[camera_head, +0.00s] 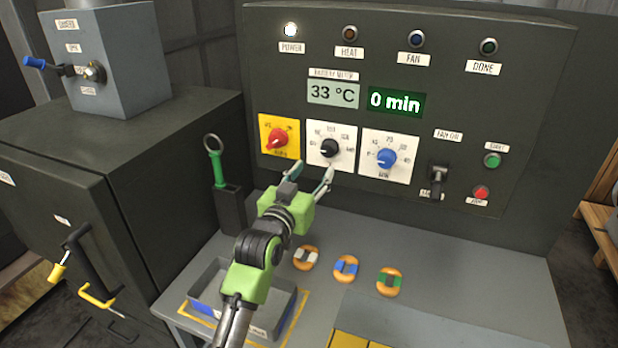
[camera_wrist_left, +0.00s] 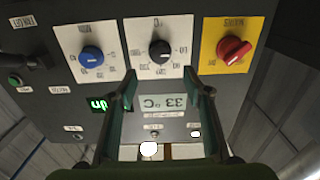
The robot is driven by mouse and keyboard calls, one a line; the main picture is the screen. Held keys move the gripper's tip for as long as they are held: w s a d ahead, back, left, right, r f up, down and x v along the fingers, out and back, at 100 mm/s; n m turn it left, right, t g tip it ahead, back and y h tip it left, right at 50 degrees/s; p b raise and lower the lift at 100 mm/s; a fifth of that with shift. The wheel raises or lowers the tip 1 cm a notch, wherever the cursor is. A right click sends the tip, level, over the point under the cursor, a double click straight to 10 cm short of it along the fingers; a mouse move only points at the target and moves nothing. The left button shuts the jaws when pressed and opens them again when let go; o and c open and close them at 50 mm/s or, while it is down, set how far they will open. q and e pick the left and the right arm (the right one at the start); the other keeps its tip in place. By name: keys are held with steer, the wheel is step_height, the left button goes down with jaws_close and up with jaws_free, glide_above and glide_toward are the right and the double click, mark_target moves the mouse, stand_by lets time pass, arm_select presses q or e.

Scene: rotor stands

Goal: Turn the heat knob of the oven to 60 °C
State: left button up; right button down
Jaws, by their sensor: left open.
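The heat knob (camera_head: 329,147) is black and sits on a white dial plate in the middle of the panel's three knobs. Its white pointer aims left, toward the low end of the scale. The temperature display (camera_head: 333,93) reads 33 °C. My left gripper (camera_head: 311,174) is open and empty, just below and in front of the heat knob, apart from it. In the left wrist view, which is upside down, the heat knob (camera_wrist_left: 159,51) shows beyond and between the two open fingers (camera_wrist_left: 163,86). My right gripper is not in view.
A red knob (camera_head: 277,139) on a yellow plate and a blue knob (camera_head: 386,159) flank the heat knob closely. The timer display (camera_head: 395,101) reads 0 min; the power lamp (camera_head: 290,30) is lit. A green-handled tool (camera_head: 219,165) stands left. Several orange discs lie on the bench (camera_head: 450,270).

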arm_select(q)
steer(key=shift+v, duration=0.95)
steer(key=shift+f, duration=0.15)
